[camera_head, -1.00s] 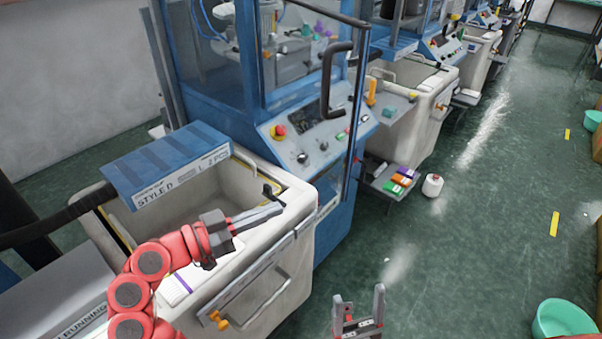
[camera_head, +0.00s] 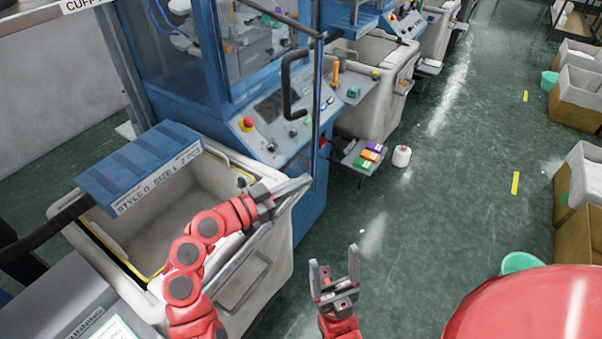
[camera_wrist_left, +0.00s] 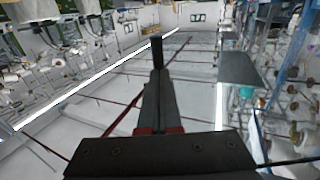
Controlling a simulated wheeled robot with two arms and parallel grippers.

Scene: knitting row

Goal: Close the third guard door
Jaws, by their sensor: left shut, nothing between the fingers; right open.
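The guard door (camera_head: 302,134) of the nearest blue knitting machine is a clear panel in a dark frame. It stands swung out from the machine, with a black bar handle (camera_head: 288,86) on it. I cannot read a number to tell that it is the third. My left gripper (camera_head: 306,182) is shut and empty, over the bin's right end near the door's lower edge; contact cannot be told. Its closed fingers show in the left wrist view (camera_wrist_left: 157,80), with no door clear there. My right gripper (camera_head: 333,258) is open and empty, low over the floor, right of the bin.
A beige bin (camera_head: 268,245) with a blue lid panel (camera_head: 140,172) stands below my left arm. A control panel with a red button (camera_head: 247,124) is beside the door. A small shelf of coloured boxes (camera_head: 362,156) and a white cone (camera_head: 401,156) are beyond.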

